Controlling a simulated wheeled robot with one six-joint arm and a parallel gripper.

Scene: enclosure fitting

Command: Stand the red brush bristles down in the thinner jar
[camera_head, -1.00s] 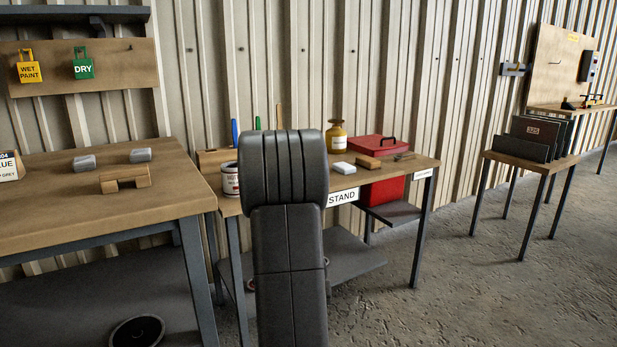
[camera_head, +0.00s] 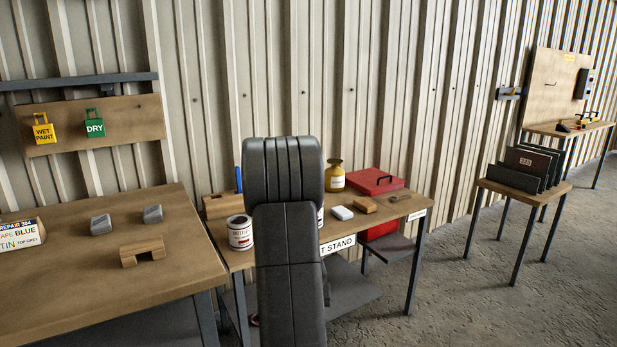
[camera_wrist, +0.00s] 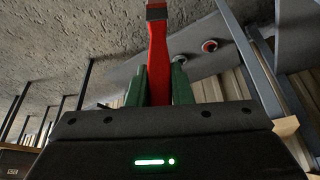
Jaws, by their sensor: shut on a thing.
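The red brush (camera_wrist: 157,60) is held between the two green fingers of my gripper (camera_wrist: 158,85) in the wrist view. Its dark end (camera_wrist: 156,11) points to the top of that picture, away from the gripper, and is partly cut off by the frame. In the head view my dark arm hides the gripper and the brush. A white labelled can (camera_head: 240,232) stands on the stand table (camera_head: 380,217), left of my arm. A yellow jar (camera_head: 335,175) stands toward the back of that table, right of my arm. I cannot read which one is the thinner jar.
A wooden block (camera_head: 222,205) holds a blue-handled tool (camera_head: 238,179). Another can is mostly hidden by my arm.

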